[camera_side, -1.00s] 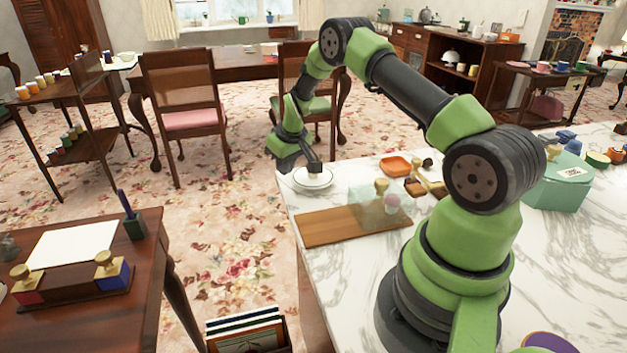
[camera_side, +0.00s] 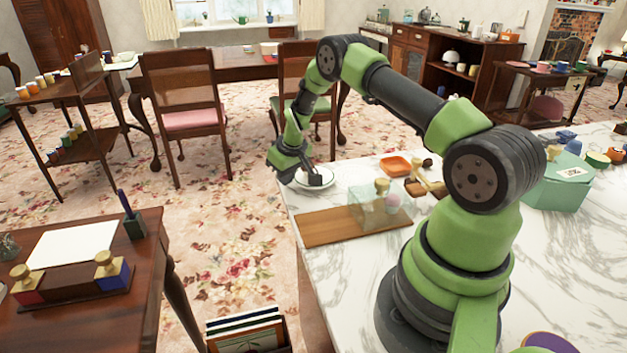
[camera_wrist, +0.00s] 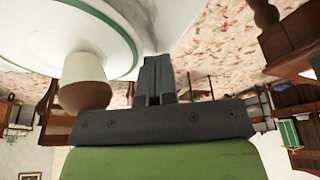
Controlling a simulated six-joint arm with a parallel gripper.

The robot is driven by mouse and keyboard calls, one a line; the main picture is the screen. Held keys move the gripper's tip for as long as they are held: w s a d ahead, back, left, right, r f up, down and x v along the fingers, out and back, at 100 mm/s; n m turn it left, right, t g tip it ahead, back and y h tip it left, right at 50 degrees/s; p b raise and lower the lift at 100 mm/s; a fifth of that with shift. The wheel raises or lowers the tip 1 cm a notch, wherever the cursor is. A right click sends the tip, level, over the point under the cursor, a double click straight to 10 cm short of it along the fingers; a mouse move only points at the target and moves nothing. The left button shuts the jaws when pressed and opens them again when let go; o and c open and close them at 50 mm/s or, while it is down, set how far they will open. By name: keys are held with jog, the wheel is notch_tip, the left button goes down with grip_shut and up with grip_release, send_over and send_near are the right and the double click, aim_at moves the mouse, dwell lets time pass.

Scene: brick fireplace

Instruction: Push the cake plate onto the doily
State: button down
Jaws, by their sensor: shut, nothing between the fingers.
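The cake plate (camera_side: 328,183) is white and sits at the far left corner of the marble table. In the wrist view it is the white dish with a green rim line (camera_wrist: 122,28), cut off at upper left. A small pale piece with a rounded brown top (camera_wrist: 84,95), perhaps the cake, stands on it. My gripper (camera_side: 316,180) is shut and empty, low at the plate and partly covering it in the side view. In the wrist view its fingers (camera_wrist: 155,65) are beside the plate's rim; I cannot tell whether they touch it. I cannot make out a doily.
A brown wooden board (camera_side: 345,226) lies along the table's left edge, with a clear box (camera_side: 366,210) at its back. An orange dish (camera_side: 395,166) and small wooden pieces stand right of the plate. The table's left edge is close to the plate.

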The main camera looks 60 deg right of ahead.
aim_at(328, 175)
jog(key=shift+s+f, duration=0.1)
jog(key=shift+f, duration=0.1)
dwell(0.3)
jog(key=shift+s+d+f, duration=0.1)
jog(key=shift+s+d, duration=0.6)
jog(key=shift+s, duration=0.15)
jog(key=shift+s+d, duration=0.65)
jog(key=shift+s, duration=0.2)
jog(key=shift+s+d, duration=1.25)
jog(key=shift+s, duration=0.2)
jog(key=shift+s+d, duration=1.2)
jog(key=shift+s, duration=0.25)
jog(key=shift+w+a, duration=0.1)
jog(key=shift+w, duration=0.1)
jog(key=shift+w+a, duration=0.25)
jog(key=shift+a, duration=0.05)
jog(key=shift+d+r, duration=0.1)
jog(key=shift+r, duration=4.05)
